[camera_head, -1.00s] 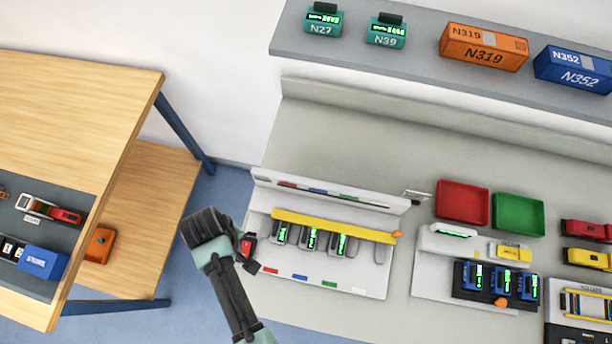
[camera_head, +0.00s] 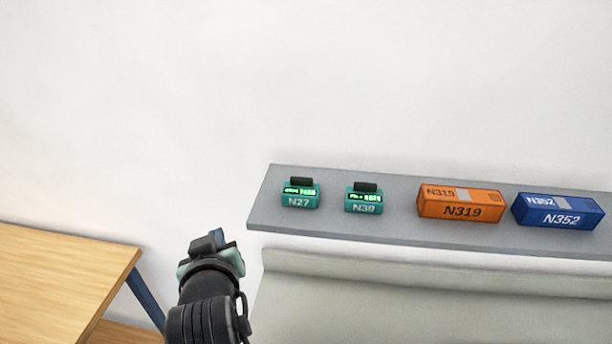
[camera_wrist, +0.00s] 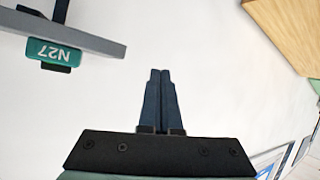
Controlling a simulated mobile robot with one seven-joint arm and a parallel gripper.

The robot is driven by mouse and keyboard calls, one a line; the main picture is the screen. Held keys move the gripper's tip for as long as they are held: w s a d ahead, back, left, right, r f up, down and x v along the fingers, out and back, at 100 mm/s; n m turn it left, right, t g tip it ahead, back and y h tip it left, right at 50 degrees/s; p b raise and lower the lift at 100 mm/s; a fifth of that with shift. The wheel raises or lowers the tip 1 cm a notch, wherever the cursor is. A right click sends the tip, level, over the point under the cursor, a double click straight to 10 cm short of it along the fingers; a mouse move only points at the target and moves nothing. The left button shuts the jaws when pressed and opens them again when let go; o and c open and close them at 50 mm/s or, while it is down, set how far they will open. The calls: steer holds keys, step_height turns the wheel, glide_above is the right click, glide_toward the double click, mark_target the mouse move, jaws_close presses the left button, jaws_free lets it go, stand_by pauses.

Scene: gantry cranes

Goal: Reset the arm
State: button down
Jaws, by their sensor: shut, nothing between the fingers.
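My gripper shows at the lower left of the head view (camera_head: 217,238), raised in front of the white wall. It is left of the grey shelf and apart from it. In the wrist view my gripper (camera_wrist: 160,75) has its two dark fingers together with nothing between them. Behind the fingers is only bare white wall.
A grey shelf (camera_head: 390,232) holds teal units N27 (camera_head: 300,194) and N39 (camera_head: 364,199), orange box N319 (camera_head: 459,204) and blue box N352 (camera_head: 557,211). A grey workbench (camera_head: 400,300) lies below. A wooden table (camera_head: 60,280) stands at left.

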steer(key=w+d+r+m+t+b, duration=0.1)
steer(key=d+r+t, duration=0.15)
steer(key=r, duration=0.35)
steer(key=w+d+r+m+t+b, duration=0.1)
steer(key=d+r+t, duration=0.15)
steer(key=r, duration=0.45)
steer(key=s+d+r+m+t+h+b, duration=0.1)
steer(key=s+d+r+t, duration=0.2)
steer(key=r, duration=0.4)
steer(key=s+d+r+m+t+h+b, duration=0.1)
steer(key=s+d+r+t, duration=0.2)
steer(key=s+d+r, duration=0.2)
steer(key=s+d+r+m+t+h+b, duration=0.1)
steer(key=s+d+r+t+h+b, duration=0.1)
steer(key=s+d+r+t, duration=0.2)
steer(key=s+r, duration=0.3)
steer(key=r, duration=0.4)
steer(key=shift+s+d+m, duration=0.15)
steer(key=shift+d+m, duration=0.05)
steer(key=shift+m, duration=0.2)
